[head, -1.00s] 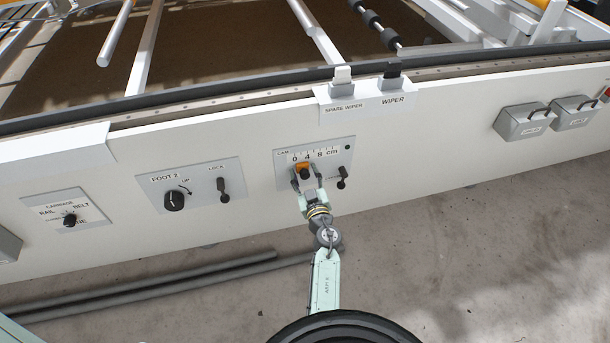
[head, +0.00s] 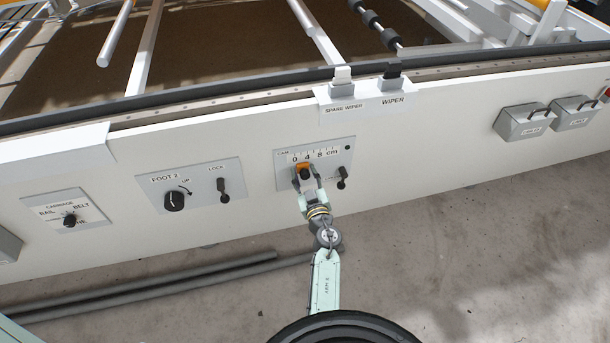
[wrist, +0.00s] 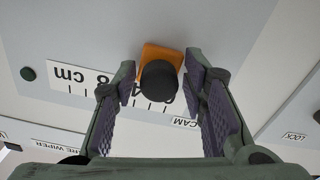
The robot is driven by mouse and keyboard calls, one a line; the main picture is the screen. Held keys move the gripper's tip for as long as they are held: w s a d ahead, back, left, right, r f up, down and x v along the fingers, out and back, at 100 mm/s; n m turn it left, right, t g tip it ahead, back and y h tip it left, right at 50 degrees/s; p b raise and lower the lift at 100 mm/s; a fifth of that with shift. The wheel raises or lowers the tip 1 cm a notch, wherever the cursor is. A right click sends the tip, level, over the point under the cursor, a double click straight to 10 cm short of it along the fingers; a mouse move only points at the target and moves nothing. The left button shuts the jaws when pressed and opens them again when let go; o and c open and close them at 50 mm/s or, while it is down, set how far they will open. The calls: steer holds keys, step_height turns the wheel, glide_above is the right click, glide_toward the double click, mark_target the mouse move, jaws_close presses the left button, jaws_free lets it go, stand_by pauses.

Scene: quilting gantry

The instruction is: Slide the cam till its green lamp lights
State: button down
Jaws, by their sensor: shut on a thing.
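The cam (head: 302,167) is an orange slider block with a black round knob, on a grey panel marked CAM. In the head view it stands below the scale, between 0 and 4 cm. It also shows in the wrist view (wrist: 160,80), where it hides part of the scale. My gripper (head: 305,178) is shut on the cam, with a finger on each side of the knob. The lamp (head: 347,148) at the panel's upper right looks dark; in the wrist view the lamp (wrist: 28,74) is dark green and unlit.
A black lever (head: 342,173) sits on the same panel, right of my gripper. The FOOT 2 panel (head: 195,200) with a dial and LOCK lever is to the left. Grey pipes (head: 160,285) lie on the floor.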

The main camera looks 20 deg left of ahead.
steer(key=shift+w+d+r+p, duration=0.15)
steer(key=shift+d+r+p, duration=0.05)
steer(key=shift+p, duration=0.2)
steer(key=shift+w+d+f+p, duration=0.15)
steer(key=shift+w+d+p, duration=0.05)
steer(key=shift+d+p, duration=0.2)
steer(key=c, duration=1.3)
jaws_free()
steer(key=v, duration=1.2)
